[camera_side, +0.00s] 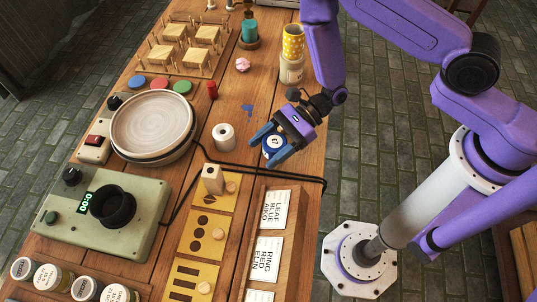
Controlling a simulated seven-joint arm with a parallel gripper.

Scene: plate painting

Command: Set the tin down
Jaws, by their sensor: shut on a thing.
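A small round tin (274,146) with a white and dark blue top is between the fingers of my gripper (269,146). My gripper is shut on the tin, with one finger on each side of it. The tin is over the wooden table (262,172), near its right edge. From this view I cannot tell whether the tin touches the table or is held above it.
A white roll (223,137) stands left of my gripper. A round plate (152,124) sits on a wheel further left. A yellow dotted cup (292,42) stands behind. A black cable (295,177) runs in front, by a card tray (250,212) and yellow stencils (205,245).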

